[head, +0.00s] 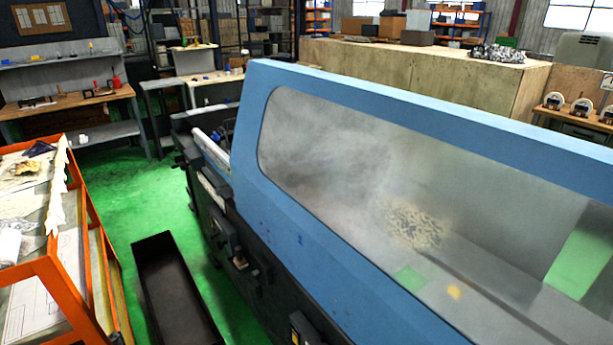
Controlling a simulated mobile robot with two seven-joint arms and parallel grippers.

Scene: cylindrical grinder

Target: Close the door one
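A cylindrical grinder with a blue sliding door (262,215) fills the middle and right of the head view. The door holds a large, cloudy window (350,165) through which the grinder's inside shows dimly. The left end of the machine (205,160) lies uncovered beyond the door's left edge, with a pale cylindrical part visible there. The door's right end runs out of the picture, so I cannot tell how far it is open. Neither of my grippers is in view.
An orange-framed cart (55,268) with papers stands at the left. A dark open trough (175,290) lies on the green floor (135,205) between cart and grinder. Workbenches (75,105) stand at the back left, and a large wooden crate (420,78) stands behind the grinder.

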